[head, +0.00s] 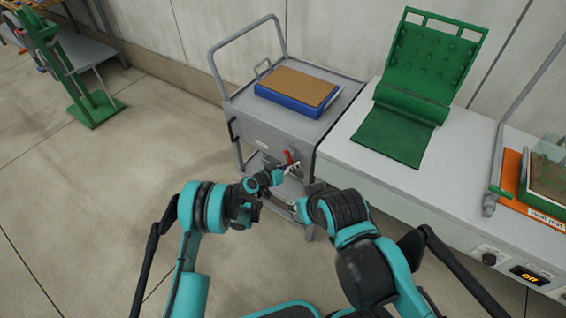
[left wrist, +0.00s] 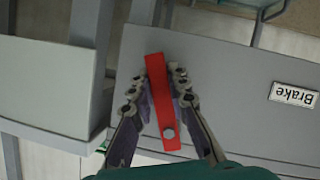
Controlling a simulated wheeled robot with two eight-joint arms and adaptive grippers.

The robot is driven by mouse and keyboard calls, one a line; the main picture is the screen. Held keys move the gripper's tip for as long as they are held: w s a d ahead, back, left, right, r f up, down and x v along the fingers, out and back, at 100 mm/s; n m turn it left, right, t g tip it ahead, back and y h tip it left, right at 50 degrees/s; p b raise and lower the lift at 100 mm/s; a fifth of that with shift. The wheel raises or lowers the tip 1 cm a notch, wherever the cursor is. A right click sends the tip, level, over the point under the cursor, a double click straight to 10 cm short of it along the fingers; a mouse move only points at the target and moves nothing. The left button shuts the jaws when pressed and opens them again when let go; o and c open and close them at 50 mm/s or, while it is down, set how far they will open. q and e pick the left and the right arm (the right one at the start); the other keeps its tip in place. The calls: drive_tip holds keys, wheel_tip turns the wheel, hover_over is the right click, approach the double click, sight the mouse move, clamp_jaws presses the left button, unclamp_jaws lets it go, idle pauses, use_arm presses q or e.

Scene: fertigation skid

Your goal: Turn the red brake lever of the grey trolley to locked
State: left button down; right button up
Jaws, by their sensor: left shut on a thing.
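The grey trolley (head: 322,127) stands in the middle of the head view, against the left end of the bench. Its red brake lever (head: 288,156) is on the front panel. My left gripper (head: 291,166) is at the lever. In the left wrist view the red lever (left wrist: 162,112) lies between the two fingers of my left gripper (left wrist: 162,70), which is shut on it. A bolt head shows at the lever's near end. A "Brake" label (left wrist: 294,95) is upside down to the right. My right gripper (head: 294,208) is low in front of the trolley; its fingers are too small to read.
A blue tray (head: 285,101) with a brown top lies on the trolley. The bench (head: 350,157) on the right bears a green mat and panel (head: 405,135) and an orange mat. A green stand (head: 95,108) is far left. The floor at left is clear.

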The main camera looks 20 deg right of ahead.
use_arm(q)
drive_tip(key=n, duration=0.1)
drive_tip(key=s+n+h, duration=0.1)
drive_tip(key=shift+d+r+n+g, duration=0.3)
drive_tip(key=shift+d+r+g, duration=0.1)
drive_tip(key=n+h, duration=0.1)
drive_tip(key=s+r+n+g+h, duration=0.1)
drive_tip(key=shift+d+r+n, duration=0.1)
drive_tip(key=shift+d+n, duration=0.2)
drive_tip(key=n, duration=0.1)
drive_tip(key=r+n+h, duration=0.1)
drive_tip(key=shift+s+d+r+n, duration=0.2)
drive_tip(key=shift+r+n, duration=0.05)
drive_tip(key=shift+n, duration=0.15)
drive_tip(key=shift+r+n+h, duration=0.6)
drive_tip(key=shift+n+h, duration=0.1)
drive_tip(key=shift+n, duration=0.5)
drive_tip(key=shift+r, duration=0.1)
drive_tip(key=c, duration=1.4)
unclamp_jaws()
drive_tip(key=shift+c, duration=0.2)
